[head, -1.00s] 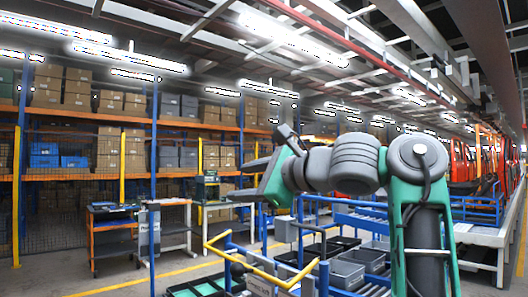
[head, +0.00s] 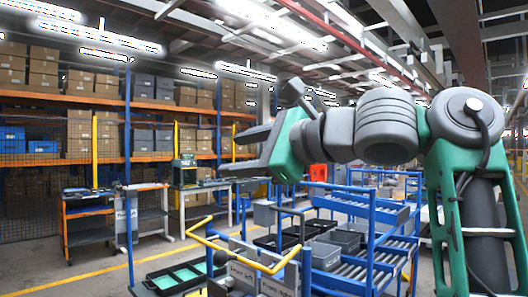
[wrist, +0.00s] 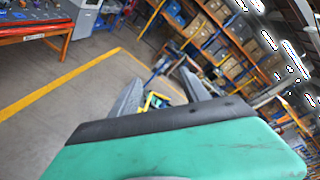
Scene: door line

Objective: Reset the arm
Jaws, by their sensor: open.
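My gripper (head: 228,154) is held out to the left in the head view, raised in the air. Its two dark fingers are apart, with nothing between them. In the wrist view the two grey fingers (wrist: 159,78) also stand apart beyond the green and black gripper body. A small bit of yellow and blue cart shows far off between them. My arm is bent, with the grey forearm about level above the blue cart (head: 372,225). The gripper touches nothing that I can see.
Below stands a cart with a yellow handle (head: 205,237) and black trays. An orange workbench (head: 88,222) is at the left, also perhaps in the wrist view (wrist: 40,28). Tall shelves with cardboard boxes (head: 92,82) line the back. Grey floor (head: 45,255) lies open at left.

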